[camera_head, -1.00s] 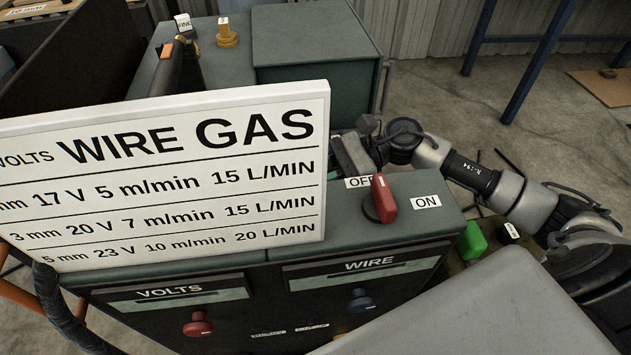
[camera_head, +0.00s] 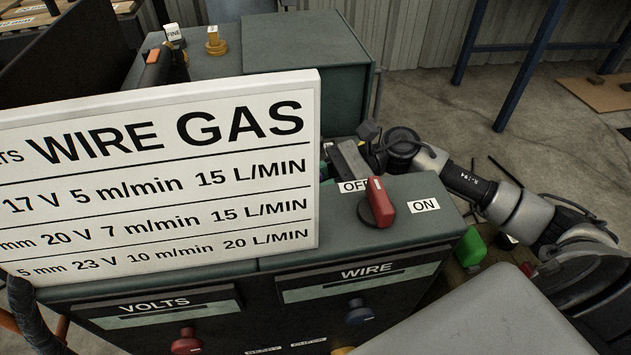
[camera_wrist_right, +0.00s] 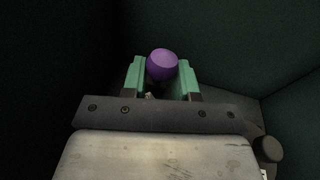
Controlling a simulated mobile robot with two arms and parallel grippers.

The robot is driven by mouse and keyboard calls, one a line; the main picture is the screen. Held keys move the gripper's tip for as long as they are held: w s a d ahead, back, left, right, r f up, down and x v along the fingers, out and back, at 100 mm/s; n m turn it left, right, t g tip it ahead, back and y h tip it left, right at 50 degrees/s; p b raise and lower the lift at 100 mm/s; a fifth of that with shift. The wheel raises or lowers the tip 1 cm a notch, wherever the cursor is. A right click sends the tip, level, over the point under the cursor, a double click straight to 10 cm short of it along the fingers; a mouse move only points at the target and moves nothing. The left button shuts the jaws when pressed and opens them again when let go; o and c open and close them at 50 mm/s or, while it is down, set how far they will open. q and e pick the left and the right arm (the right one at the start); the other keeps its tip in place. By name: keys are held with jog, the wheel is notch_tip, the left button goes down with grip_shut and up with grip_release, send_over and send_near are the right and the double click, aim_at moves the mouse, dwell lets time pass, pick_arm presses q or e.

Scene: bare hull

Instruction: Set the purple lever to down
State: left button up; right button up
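The purple lever shows in the right wrist view as a rounded purple knob (camera_wrist_right: 162,64). It sits between the green fingertips of my right gripper (camera_wrist_right: 163,78), which lie close against it on both sides with no clear gap. The lever's shaft and its pivot are hidden, so its up or down position cannot be read. In the head view my right arm reaches in from the right behind the machine. My left gripper is not in view.
A white settings board (camera_head: 160,180) stands in front of the dark green machine (camera_head: 440,220). A red switch (camera_head: 378,203) sits between OFF and ON labels. A green part (camera_head: 470,246) lies beside the machine. Dark walls (camera_wrist_right: 235,45) close in around my right gripper.

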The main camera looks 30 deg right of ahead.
jog(key=shift+o, duration=0.7)
jog(key=shift+d, duration=0.1)
jog(key=shift+d, duration=0.25)
jog(key=v, duration=1)
jog(key=shift+d+r, duration=0.1)
